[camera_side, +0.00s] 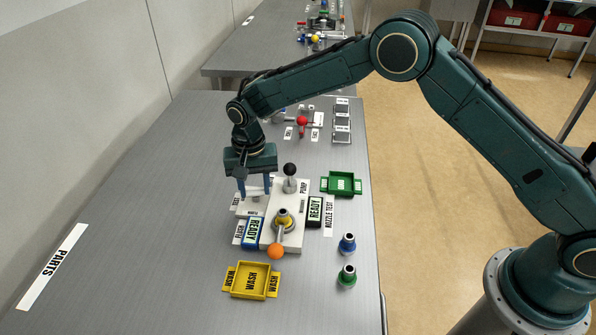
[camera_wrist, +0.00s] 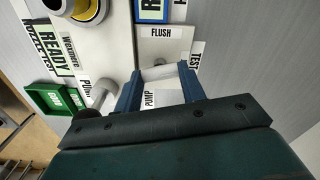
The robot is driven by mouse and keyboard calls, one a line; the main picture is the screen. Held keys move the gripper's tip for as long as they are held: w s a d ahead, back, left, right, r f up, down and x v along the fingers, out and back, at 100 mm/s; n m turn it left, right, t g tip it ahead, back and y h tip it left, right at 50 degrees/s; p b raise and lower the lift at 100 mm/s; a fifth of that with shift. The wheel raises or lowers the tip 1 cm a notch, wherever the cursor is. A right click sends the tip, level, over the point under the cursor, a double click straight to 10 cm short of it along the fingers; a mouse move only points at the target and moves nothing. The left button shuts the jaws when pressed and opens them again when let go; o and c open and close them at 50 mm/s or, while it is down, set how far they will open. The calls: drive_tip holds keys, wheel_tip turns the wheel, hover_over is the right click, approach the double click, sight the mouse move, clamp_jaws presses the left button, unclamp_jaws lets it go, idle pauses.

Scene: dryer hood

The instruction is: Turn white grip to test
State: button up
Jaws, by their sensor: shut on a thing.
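The white grip (camera_wrist: 158,73) shows as a pale bar between my two blue fingers in the wrist view, on a light plate beside the main white unit. Labels FLUSH (camera_wrist: 161,32), TEST (camera_wrist: 196,54) and PUMP (camera_wrist: 149,100) surround it; FLUSH is above it, TEST to its right and PUMP below. My gripper (camera_wrist: 160,82) is shut on the white grip, one finger at each end. In the side view my gripper (camera_side: 254,190) points down at the left of the white unit (camera_side: 291,241). The grip's base and any pointer are mostly hidden there.
A black-ball lever (camera_side: 289,169) stands close right of my gripper. An orange-ball lever (camera_side: 276,252) is nearer the camera. A green tray (camera_side: 325,184), yellow WASH tray (camera_side: 233,292), blue nozzle (camera_side: 347,244) and green nozzle (camera_side: 346,277) stand around.

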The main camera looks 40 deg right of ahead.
drive_tip(key=shift+r+m, duration=0.1)
drive_tip(key=shift+m, duration=1.4)
drive_tip(key=o, duration=1)
drive_tip(key=shift+r, duration=0.1)
wheel_tip(320, 180, up, 14)
drive_tip(key=shift+f, duration=0.2)
drive_tip(key=shift+r, duration=0.1)
